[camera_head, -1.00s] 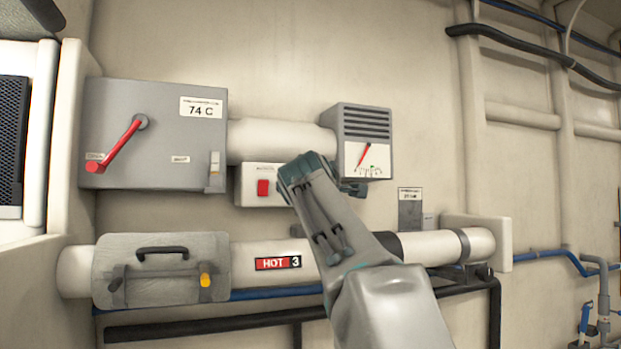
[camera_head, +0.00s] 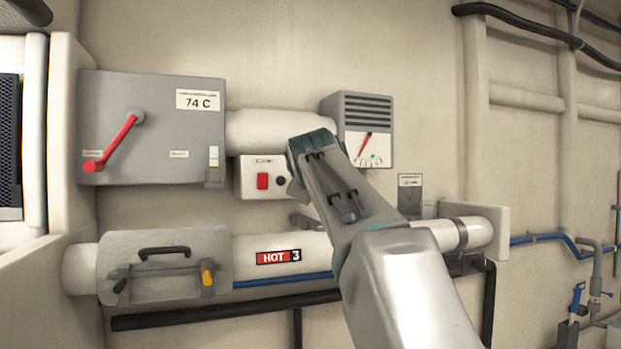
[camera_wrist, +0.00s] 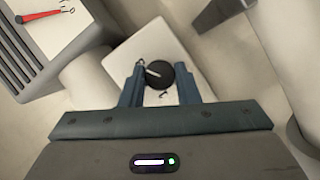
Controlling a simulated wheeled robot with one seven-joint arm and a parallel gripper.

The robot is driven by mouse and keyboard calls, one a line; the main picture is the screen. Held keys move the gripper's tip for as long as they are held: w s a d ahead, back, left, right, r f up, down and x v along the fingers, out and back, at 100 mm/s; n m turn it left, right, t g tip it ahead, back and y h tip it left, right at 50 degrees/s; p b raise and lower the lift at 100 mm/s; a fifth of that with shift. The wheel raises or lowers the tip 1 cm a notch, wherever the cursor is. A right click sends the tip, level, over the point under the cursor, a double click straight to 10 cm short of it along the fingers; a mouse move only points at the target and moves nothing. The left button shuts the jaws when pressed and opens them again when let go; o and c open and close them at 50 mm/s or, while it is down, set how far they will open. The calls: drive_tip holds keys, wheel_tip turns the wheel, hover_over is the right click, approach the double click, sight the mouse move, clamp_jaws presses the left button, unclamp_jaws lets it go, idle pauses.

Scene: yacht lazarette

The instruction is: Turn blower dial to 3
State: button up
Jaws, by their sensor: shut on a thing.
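The blower dial (camera_wrist: 158,75) is a round black knob with a white pointer line, on a white panel (camera_wrist: 165,38) in the wrist view. My gripper (camera_wrist: 160,84) has its two blue-grey fingers on either side of the knob and is shut on it. Small dark marks are on the panel around the knob; I cannot read them. In the head view, my gripper (camera_head: 296,187) is at the right side of the white control box (camera_head: 248,178), which carries a red switch (camera_head: 263,181). The gripper hides the dial there.
A grey vent box (camera_head: 365,105) with a red-needle gauge (camera_head: 367,149) is above right. A grey cabinet (camera_head: 165,150) with a red lever (camera_head: 115,145) is at left. Below runs a white pipe (camera_head: 340,250) labelled HOT 3. Bare wall lies right of the vent box.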

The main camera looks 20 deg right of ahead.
drive_tip(key=o, duration=1)
drive_tip(key=shift+c, duration=0.2)
drive_tip(key=b+v, duration=0.3)
drive_tip(key=v, duration=1)
drive_tip(key=shift+s, duration=0.35)
drive_tip(key=shift+a+r, duration=0.1)
